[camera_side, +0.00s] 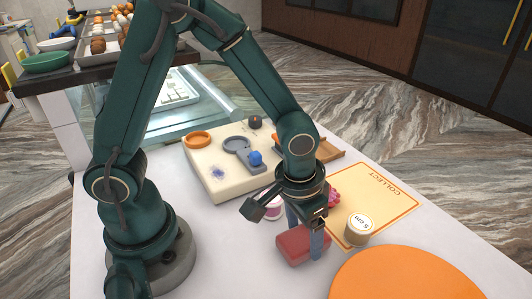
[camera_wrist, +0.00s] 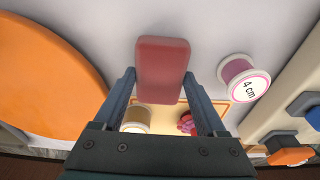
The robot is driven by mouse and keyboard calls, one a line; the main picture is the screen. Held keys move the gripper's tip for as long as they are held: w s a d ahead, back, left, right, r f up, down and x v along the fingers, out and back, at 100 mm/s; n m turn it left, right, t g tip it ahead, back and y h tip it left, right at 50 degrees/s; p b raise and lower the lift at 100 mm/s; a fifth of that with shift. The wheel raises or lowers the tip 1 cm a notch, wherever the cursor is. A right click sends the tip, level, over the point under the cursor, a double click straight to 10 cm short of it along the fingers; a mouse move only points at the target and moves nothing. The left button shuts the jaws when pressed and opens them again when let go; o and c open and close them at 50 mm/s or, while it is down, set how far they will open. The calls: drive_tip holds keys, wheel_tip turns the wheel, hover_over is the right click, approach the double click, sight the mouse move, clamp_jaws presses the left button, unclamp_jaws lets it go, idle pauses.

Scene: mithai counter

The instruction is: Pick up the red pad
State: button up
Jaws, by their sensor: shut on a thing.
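The red pad (camera_side: 297,248) is a rounded block at the front middle of the white counter. My gripper (camera_side: 305,238) is over it, pointing down, with one finger on its near side and the other mostly behind it. In the wrist view the red pad (camera_wrist: 162,62) lies between the two fingertips of my gripper (camera_wrist: 160,80), and the jaws are shut on it. I cannot tell whether its underside touches the counter or is slightly above it.
A large orange disc (camera_side: 405,280) lies at the front right. A "5 cm" spool (camera_side: 359,230) stands on the COLLECT mat (camera_side: 385,190). A pink "4 cm" spool (camera_wrist: 243,78) and a pink bumpy thing (camera_wrist: 187,124) are close by. A cream board (camera_side: 208,172) with shaped pieces is behind.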

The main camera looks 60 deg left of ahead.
sight(308, 235)
wheel_tip(308, 235, up, 4)
drive_tip(key=shift+w+r, duration=0.1)
drive_tip(key=s+a+r, duration=0.1)
drive_tip(key=a+r, duration=0.6)
drive_tip(key=a, duration=0.4)
drive_tip(key=shift+s+a, duration=0.3)
